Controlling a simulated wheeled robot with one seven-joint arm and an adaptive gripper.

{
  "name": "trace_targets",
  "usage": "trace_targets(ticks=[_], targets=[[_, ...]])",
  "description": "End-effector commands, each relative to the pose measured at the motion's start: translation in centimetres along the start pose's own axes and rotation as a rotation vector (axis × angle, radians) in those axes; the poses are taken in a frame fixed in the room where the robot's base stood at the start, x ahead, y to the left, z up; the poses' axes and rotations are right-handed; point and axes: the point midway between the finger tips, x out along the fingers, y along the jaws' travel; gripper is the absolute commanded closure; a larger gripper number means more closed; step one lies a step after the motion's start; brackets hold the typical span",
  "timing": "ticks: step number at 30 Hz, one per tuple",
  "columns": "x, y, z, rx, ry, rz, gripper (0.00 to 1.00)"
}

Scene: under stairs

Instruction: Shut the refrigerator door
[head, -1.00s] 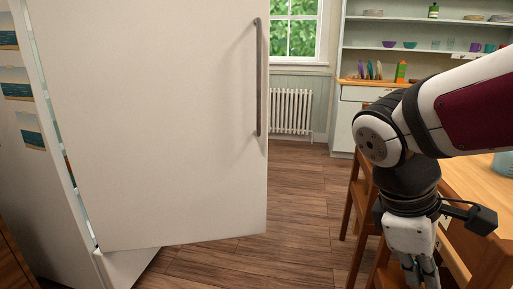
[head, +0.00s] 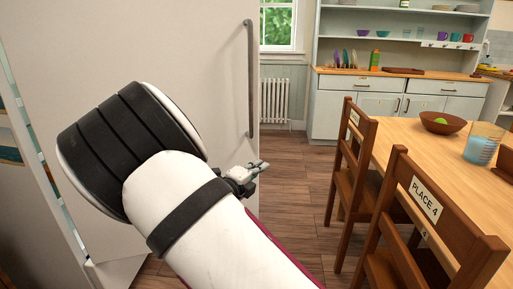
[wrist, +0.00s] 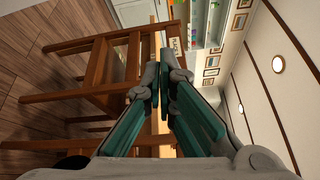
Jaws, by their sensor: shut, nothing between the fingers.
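The white refrigerator door (head: 190,50) stands open in the head view, swung out from the refrigerator body (head: 14,185) at the left edge. Its long vertical handle (head: 250,80) is near the door's right edge. A narrow strip of the interior shows along the left side of the door. My arm crosses in front of the door and hides much of its lower part. My gripper (head: 260,167) is shut and empty, just right of the door's free edge as seen. The wrist view shows my gripper's fingers (wrist: 165,90) with nothing held; the door is not visible there.
Wooden chairs (head: 352,180) and a dining table (head: 400,140) stand close on the right. In the wrist view, a chair (wrist: 90,85) is near my fingers. A sideboard (head: 385,95) and radiator (head: 275,101) are at the back. Open floor (head: 305,185) lies between door and chairs.

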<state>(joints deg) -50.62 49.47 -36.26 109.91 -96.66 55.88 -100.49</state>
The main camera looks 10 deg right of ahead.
Motion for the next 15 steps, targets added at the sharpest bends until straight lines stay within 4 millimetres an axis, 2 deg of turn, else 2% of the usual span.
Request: trace_targets(ticks=[1, 3, 8, 15], targets=[[-0.4, 0.6, 1.1, -0.064, -0.038, -0.011, 1.0], [-0.6, 1.1, 2.2, -0.127, -0.074, -0.022, 1.0], [-0.3, 1.6, 3.1, -0.178, -0.103, -0.033, 1.0], [3.4, 1.7, 3.4, -0.174, -0.1, -0.032, 1.0]])
